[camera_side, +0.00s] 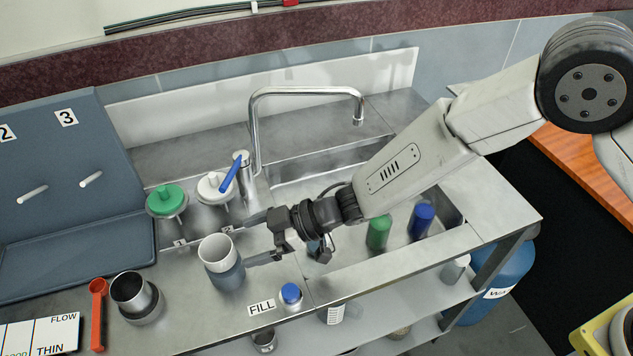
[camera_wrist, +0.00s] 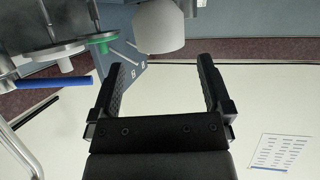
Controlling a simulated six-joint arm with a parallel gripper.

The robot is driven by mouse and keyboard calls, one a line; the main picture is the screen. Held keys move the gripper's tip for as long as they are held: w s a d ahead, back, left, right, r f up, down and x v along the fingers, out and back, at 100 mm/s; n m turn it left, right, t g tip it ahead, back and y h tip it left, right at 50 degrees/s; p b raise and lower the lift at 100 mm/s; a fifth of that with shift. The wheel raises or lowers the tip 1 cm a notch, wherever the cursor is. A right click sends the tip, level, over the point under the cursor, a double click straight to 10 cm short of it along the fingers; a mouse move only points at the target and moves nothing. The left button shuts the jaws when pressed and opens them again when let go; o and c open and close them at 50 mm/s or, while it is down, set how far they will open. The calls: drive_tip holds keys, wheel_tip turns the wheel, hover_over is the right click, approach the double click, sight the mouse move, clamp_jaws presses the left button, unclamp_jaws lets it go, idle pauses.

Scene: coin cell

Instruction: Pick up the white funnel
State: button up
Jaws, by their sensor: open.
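A white ring-like piece (camera_side: 215,252), seemingly the white funnel, sits on top of a grey-blue cup (camera_side: 228,280) on the steel counter. The same white piece (camera_wrist: 158,28) shows large at the top of the wrist view. My gripper (camera_side: 252,240) is open and empty, and lies level just right of the white piece. In the wrist view the fingers of my gripper (camera_wrist: 158,66) are spread, with the white piece seen beyond their tips. I cannot tell whether either finger touches it.
Green (camera_side: 166,199) and white (camera_side: 214,187) knobbed metal discs stand behind, with a blue lever (camera_side: 230,172) near the tap (camera_side: 253,130). A dark metal cup (camera_side: 132,293) and red spoon (camera_side: 97,310) lie front left. A small blue-capped jar (camera_side: 291,294) stands front right.

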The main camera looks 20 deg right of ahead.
sight(217, 251)
drive_tip(key=shift+x, duration=1.2)
drive_tip(key=shift+a, duration=0.1)
drive_tip(key=shift+x, duration=2.5)
drive_tip(key=shift+w, duration=0.1)
drive_tip(key=shift+r, duration=0.1)
drive_tip(key=c, duration=1)
drive_tip(key=shift+o, duration=0.2)
drive_tip(key=shift+r, duration=5)
